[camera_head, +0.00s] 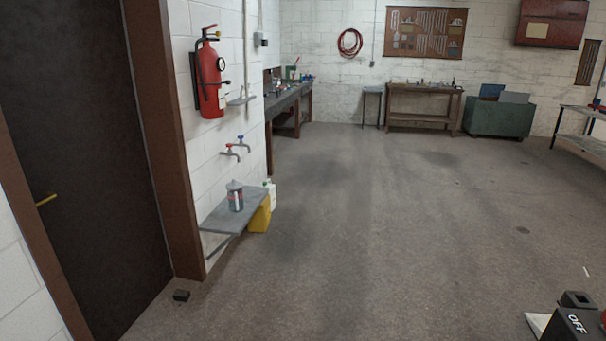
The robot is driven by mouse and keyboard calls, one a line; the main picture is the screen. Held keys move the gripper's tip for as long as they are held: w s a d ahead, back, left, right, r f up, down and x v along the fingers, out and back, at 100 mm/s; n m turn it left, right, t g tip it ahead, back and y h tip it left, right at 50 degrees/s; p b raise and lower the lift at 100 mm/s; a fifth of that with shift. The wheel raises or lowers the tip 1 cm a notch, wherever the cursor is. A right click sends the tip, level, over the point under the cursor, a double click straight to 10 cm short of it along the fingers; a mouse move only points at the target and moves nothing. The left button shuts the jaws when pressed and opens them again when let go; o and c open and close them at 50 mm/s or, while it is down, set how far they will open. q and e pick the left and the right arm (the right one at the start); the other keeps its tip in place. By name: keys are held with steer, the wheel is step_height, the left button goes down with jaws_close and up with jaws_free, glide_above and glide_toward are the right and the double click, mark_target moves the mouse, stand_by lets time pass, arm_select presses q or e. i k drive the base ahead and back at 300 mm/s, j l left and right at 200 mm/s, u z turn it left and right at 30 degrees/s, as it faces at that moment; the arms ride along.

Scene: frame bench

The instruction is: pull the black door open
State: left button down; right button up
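The black door (95,130) stands at the left of the head view inside a brown frame (165,130). It looks closed in its frame. A brass-coloured handle (46,200) sticks out near its left edge. Neither of my grippers shows in this view, so nothing of mine is seen touching the door or its handle. The bottom left part of the door runs out of the picture.
A red fire extinguisher (211,85) hangs right of the frame. Below are taps (233,149) and a low grey shelf (222,214) with a can. A small black block (181,295) lies by the frame. The middle floor is clear.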

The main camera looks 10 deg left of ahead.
mark_target(67, 98)
steer(key=i+u, duration=0.2)
steer(key=i, duration=0.25)
steer(key=i+u, duration=0.15)
steer(key=i, duration=0.3)
steer(key=i+l+u, duration=0.2)
steer(key=i, duration=0.25)
steer(key=i+l+u, duration=0.2)
steer(key=i, duration=0.25)
